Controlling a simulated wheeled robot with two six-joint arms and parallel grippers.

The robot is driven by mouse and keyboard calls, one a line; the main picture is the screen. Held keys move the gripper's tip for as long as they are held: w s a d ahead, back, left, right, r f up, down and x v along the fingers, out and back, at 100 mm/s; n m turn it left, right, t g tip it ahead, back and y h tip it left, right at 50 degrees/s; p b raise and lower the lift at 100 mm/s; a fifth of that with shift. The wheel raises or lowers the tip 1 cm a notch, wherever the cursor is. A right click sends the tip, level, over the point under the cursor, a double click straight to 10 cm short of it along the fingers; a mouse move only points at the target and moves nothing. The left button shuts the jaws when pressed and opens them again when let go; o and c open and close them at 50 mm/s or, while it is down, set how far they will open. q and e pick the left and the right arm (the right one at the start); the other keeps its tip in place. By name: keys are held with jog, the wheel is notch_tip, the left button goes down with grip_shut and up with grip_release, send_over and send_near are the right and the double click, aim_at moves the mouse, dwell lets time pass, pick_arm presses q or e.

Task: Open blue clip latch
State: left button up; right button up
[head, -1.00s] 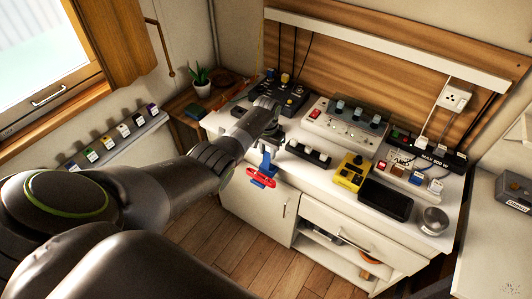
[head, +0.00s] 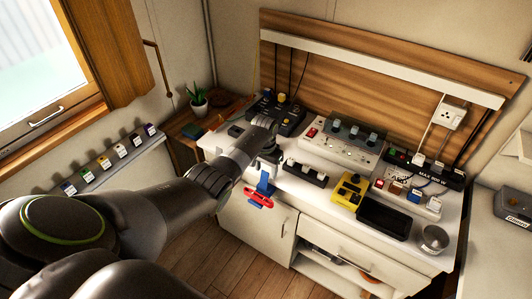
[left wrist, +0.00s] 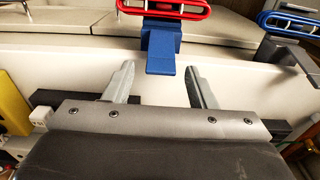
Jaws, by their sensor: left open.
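A blue clip piece (head: 265,187) with a red loop (head: 258,199) hangs at the bench's front edge in the head view. In the left wrist view the blue block (left wrist: 160,48) with its red loop (left wrist: 165,8) is at the top centre. A second clip there, a blue loop (left wrist: 291,24) on a dark grey block (left wrist: 288,52), is at the top right; my arm seems to hide it in the head view. My left gripper (left wrist: 160,84) is open and empty, its fingertips just short of the blue block. In the head view it is partly hidden behind its wrist. My right gripper is not in view.
White cabinet doors (head: 262,232) are below the bench edge. A plant (head: 198,98) stands behind.

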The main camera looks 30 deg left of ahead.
aim_at(265, 174)
pick_arm(q)
notch_tip(265, 174, up, 17)
jog(key=shift+s, duration=0.35)
jog(key=shift+f, duration=0.15)
dwell(0.4)
